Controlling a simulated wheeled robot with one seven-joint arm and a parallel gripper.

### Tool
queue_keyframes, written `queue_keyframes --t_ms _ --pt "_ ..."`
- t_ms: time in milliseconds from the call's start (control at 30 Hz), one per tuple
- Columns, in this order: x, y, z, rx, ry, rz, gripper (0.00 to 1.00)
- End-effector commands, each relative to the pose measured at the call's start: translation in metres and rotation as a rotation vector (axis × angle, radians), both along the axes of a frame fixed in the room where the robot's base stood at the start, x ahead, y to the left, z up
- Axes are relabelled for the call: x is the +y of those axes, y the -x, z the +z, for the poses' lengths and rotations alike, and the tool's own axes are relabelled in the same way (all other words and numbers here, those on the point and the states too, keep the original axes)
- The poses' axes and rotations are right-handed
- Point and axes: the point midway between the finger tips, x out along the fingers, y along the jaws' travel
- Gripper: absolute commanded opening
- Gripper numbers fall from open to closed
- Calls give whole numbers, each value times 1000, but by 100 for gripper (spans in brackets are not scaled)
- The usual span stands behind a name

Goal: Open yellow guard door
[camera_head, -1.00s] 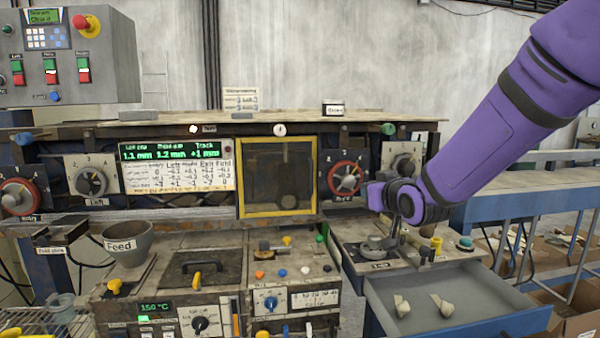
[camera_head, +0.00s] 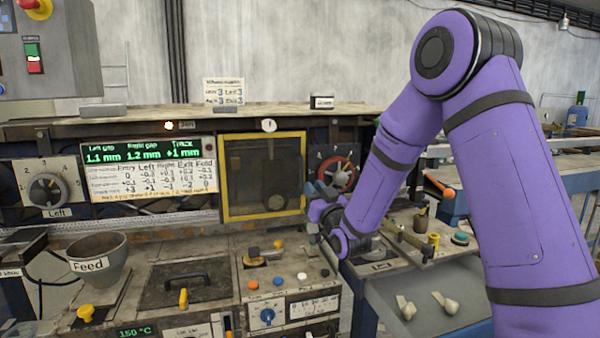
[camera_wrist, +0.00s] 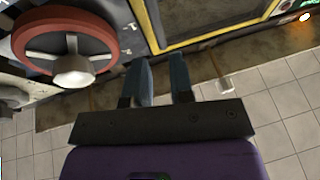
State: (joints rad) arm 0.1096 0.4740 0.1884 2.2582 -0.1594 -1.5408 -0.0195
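The yellow guard door (camera_head: 262,176) is a yellow square frame with a dark see-through panel, set in the machine front. It looks shut, flush with the front. In the wrist view a corner of the yellow-framed door (camera_wrist: 205,15) shows at the top, beyond the fingers. My gripper (camera_head: 312,206) is just right of the door's lower right corner in the head view. In the wrist view its two blue-grey fingers (camera_wrist: 160,60) are apart with nothing between them. I cannot tell whether a fingertip touches the frame.
A red-rimmed handwheel (camera_head: 337,172) is close to the right of the door; it also shows large in the wrist view (camera_wrist: 72,45). A display panel (camera_head: 150,155) is left of the door. Below are a control box (camera_head: 287,285), a black-handled lid (camera_head: 185,283) and the Feed bowl (camera_head: 97,258).

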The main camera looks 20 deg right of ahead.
Motion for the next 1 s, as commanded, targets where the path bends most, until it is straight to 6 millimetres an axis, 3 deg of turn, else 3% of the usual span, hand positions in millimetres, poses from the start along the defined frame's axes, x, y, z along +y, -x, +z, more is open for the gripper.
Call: queue_keyframes --t_ms 400,867,900,1000 --pt "12 -61 26 1 0 -1 22" --pt "15 -74 31 1 0 0 22" --pt "15 -74 31 2 0 0 19" --pt "15 -74 31 2 0 0 0"
